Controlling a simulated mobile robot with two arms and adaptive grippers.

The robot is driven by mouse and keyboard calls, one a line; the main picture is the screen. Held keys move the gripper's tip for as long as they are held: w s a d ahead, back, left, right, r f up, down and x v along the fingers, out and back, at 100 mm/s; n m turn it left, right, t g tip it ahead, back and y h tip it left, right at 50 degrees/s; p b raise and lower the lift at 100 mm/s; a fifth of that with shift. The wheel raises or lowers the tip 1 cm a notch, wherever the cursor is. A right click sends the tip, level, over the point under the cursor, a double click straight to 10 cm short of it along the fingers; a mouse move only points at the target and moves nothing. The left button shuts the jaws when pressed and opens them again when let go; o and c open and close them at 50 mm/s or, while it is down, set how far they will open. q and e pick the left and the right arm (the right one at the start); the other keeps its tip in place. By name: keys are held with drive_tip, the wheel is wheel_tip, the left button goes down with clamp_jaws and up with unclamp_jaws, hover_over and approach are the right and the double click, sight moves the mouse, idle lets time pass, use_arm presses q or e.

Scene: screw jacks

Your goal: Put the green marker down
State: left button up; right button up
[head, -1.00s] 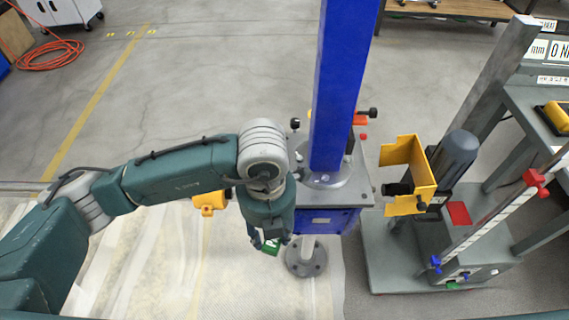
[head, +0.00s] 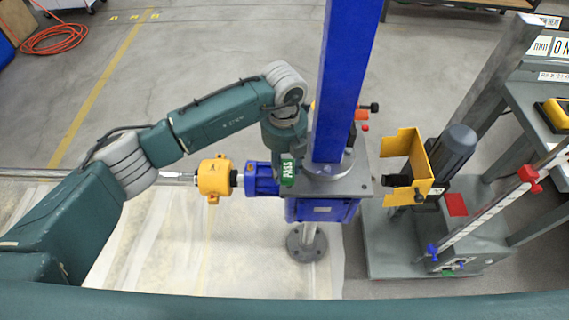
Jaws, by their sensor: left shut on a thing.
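The green marker (head: 288,172) has white "PASS" lettering and hangs upright below my left gripper (head: 286,156). My left gripper is shut on it, pointing down, just left of the blue column of the screw jack (head: 341,90). The marker appears in front of the jack's grey top plate and beside its blue motor. The fingertips are mostly hidden by the wrist. I cannot tell whether the marker touches the jack. My right gripper is not in view.
A yellow bracket (head: 409,168) and grey motor stand on a grey base at the right, beside a scale with red and blue sliders (head: 481,219). Pale floor sheeting lies below.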

sight(284, 163)
use_arm(q)
drive_tip(key=shift+w, duration=0.95)
drive_tip(key=shift+w+f, duration=0.1)
wheel_tip(284, 163, down, 3)
drive_tip(key=shift+r+p, duration=0.1)
drive_tip(key=shift+p, duration=0.75)
drive_tip(key=shift+f, duration=0.3)
drive_tip(key=shift+f, duration=0.15)
drive_tip(key=o, duration=1.2)
drive_tip(key=shift+c, duration=0.2)
